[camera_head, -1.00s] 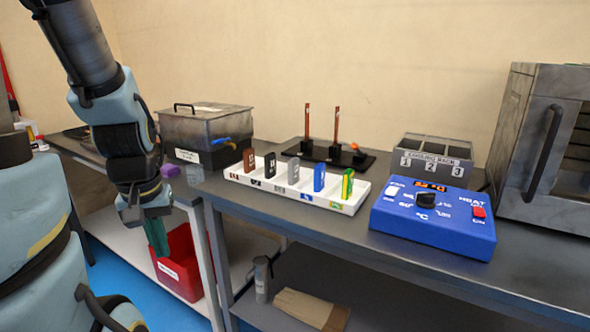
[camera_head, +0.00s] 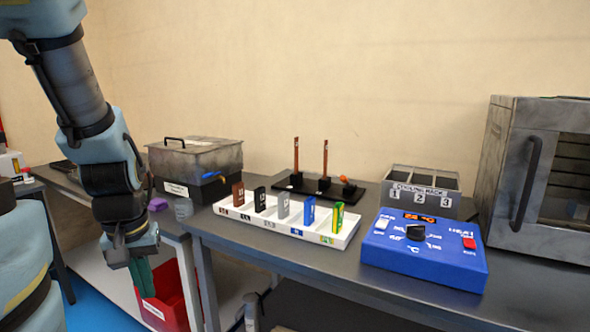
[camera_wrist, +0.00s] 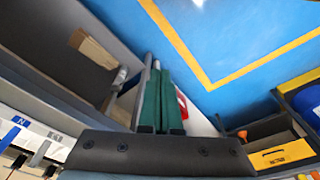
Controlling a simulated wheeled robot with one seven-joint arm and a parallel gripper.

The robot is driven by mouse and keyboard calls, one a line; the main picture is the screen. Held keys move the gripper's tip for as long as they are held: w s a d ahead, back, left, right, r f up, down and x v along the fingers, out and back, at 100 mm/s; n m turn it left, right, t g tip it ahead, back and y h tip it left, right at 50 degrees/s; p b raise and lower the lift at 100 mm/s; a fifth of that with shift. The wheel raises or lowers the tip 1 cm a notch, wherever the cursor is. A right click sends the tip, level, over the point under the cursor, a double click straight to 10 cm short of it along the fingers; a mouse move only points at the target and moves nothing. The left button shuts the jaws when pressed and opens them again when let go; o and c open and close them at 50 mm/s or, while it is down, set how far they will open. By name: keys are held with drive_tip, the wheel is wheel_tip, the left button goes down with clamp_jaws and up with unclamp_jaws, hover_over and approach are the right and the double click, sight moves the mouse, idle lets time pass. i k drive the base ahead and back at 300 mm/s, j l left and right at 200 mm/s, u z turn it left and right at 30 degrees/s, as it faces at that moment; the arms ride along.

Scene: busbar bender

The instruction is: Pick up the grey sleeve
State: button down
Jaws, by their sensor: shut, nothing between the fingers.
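The grey sleeve (camera_head: 283,210) stands upright in the middle slot of a white tray (camera_head: 350,225), between a black sleeve (camera_head: 260,199) and a blue sleeve (camera_head: 309,213). My gripper (camera_head: 146,284) has green fingers and hangs pointing down at the left, below the tabletop level and in front of the table edge, well away from the sleeve. In the wrist view the green fingers (camera_wrist: 160,92) lie together with nothing between them.
A blue heat control box (camera_head: 425,250) stands right of the tray. A cooling rack (camera_head: 422,192), a black stand with two upright bars (camera_head: 318,186) and a lidded metal tank (camera_head: 195,160) stand behind. A red bin (camera_head: 172,300) is below my gripper.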

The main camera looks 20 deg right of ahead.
sight(283, 198)
drive_tip(key=i+z, duration=0.25)
drive_tip(key=i, duration=0.95)
